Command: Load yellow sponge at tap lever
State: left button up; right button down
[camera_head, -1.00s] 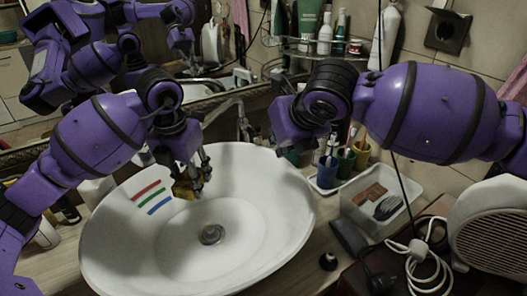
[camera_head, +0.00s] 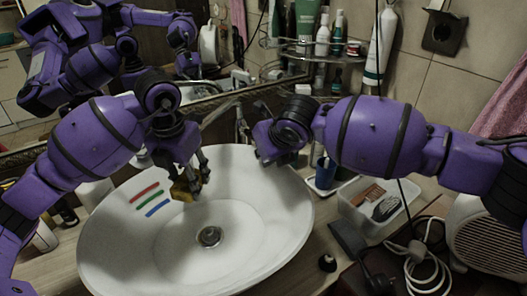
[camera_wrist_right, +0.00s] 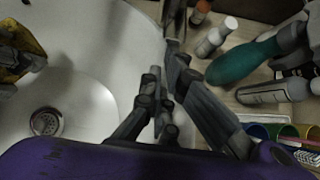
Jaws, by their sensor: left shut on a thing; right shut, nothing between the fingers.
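The yellow sponge (camera_head: 184,191) is held in my left gripper (camera_head: 191,178), which is shut on it above the basin's back-left part. The sponge also shows at the left edge of the right wrist view (camera_wrist_right: 18,58). The white oval basin (camera_head: 255,235) has a drain in its middle. The tap (camera_head: 241,128) stands behind the basin's back rim, partly covered by my right arm; its lever is hard to make out. My right gripper (camera_wrist_right: 164,88) is shut and empty over the basin's back-right rim, close to the tap. In the head view its fingers are mostly hidden.
Red, green and blue strokes (camera_head: 151,198) mark the basin's left wall. Right of the basin are a blue cup (camera_head: 325,173) and a clear tray (camera_head: 372,206). A bottle shelf (camera_head: 318,51) hangs behind. A cable and white heater (camera_head: 480,235) lie at the right.

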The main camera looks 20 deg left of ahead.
jog(key=shift+w+a+r, duration=0.1)
jog(key=shift+r, duration=0.65)
